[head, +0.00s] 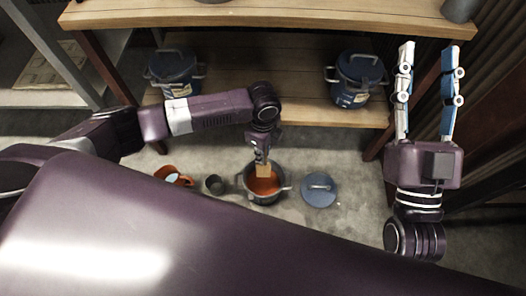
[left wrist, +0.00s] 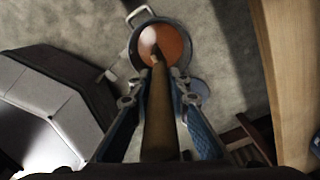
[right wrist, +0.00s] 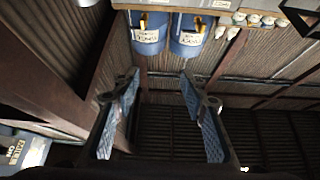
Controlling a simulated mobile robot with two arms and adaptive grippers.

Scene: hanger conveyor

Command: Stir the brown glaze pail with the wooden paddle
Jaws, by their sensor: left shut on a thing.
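The pail of orange-brown glaze (head: 248,190) stands on the floor with its lid off; it also shows in the left wrist view (left wrist: 139,27). My left gripper (head: 261,152) points down above the pail, shut on the wooden paddle (head: 263,171). In the left wrist view the paddle (left wrist: 158,115) runs out between the fingers, and its far end overlaps the glaze surface. I cannot tell how deep it sits. My right gripper (head: 428,52) is raised at the right, open and empty; its spread fingers also show in the right wrist view (right wrist: 160,80).
A blue lid (head: 319,190) lies right of the pail. A small dark cup (head: 214,185) and an orange vessel (head: 172,175) stand to its left. Lidded pails (head: 174,70) (head: 356,80) stand on the lower wooden shelf (head: 262,70) behind. Ribbed dark panels (head: 497,90) are at the right.

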